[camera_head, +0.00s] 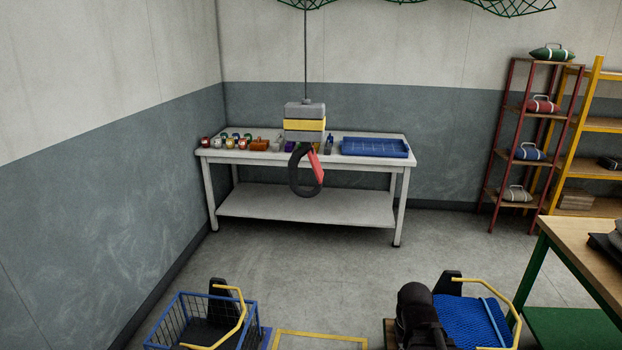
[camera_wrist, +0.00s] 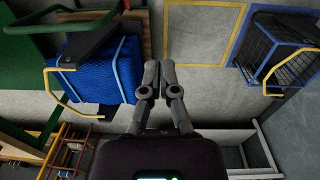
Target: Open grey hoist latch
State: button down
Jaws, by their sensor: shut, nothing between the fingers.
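The hoist (camera_head: 304,124) hangs on a thin cable in front of the white workbench. Its block is grey with a yellow band. Below the block hangs a dark ring-shaped hook (camera_head: 293,181). A red latch (camera_head: 315,165) slants down across the hook's upper right part and appears to close its mouth. I see no grey latch. My gripper (camera_wrist: 159,76) shows in the wrist view, shut and empty, with floor behind its fingers. The hoist does not show in the wrist view, and the gripper's fingers do not show in the head view.
The white workbench (camera_head: 305,204) carries small jars and a blue tray (camera_head: 375,147). A blue wire basket (camera_head: 180,323) and a blue netted cart (camera_head: 480,322) stand in front. A red rack (camera_head: 488,150) and wooden table (camera_head: 585,240) are right. Floor before the bench is clear.

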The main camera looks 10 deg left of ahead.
aim_at(317, 168)
jog(key=w+a+r+n+t+h+p, duration=0.1)
jog(key=w+a+r+n+t+h, duration=0.2)
jog(key=w, duration=0.4)
jog(key=w+a+r+n+t+h+p, duration=0.1)
jog(key=w+a+r+n+t+h, duration=0.2)
jog(key=w, duration=0.4)
jog(key=w+a+r+n+t+h+p, duration=0.1)
jog(key=w+a+r+t, duration=0.1)
jog(key=w+r, duration=0.4)
jog(key=w+a+r+n+t, duration=0.3)
jog(key=a+r+n, duration=0.1)
jog(key=a, duration=0.4)
jog(key=w+a+r+n+t+y+p, duration=0.1)
jog(key=w+a+r+n+t, duration=0.2)
jog(key=a, duration=0.6)
jog(key=w+a+r+n+t+y+p, duration=0.1)
jog(key=w+a+r+n+t, duration=0.3)
jog(key=a, duration=0.5)
notch_tip(317, 168, up, 2)
jog(key=shift+w+a+r+n, duration=0.2)
jog(key=shift+w+a+n, duration=0.1)
jog(key=shift+n, duration=0.1)
jog(key=shift+w+d, duration=0.1)
jog(key=w+d+r+p, duration=0.2)
jog(key=w+d, duration=0.4)
jog(key=w, duration=0.3)
jog(key=shift+w+d, duration=0.15)
jog(key=shift+w, duration=0.05)
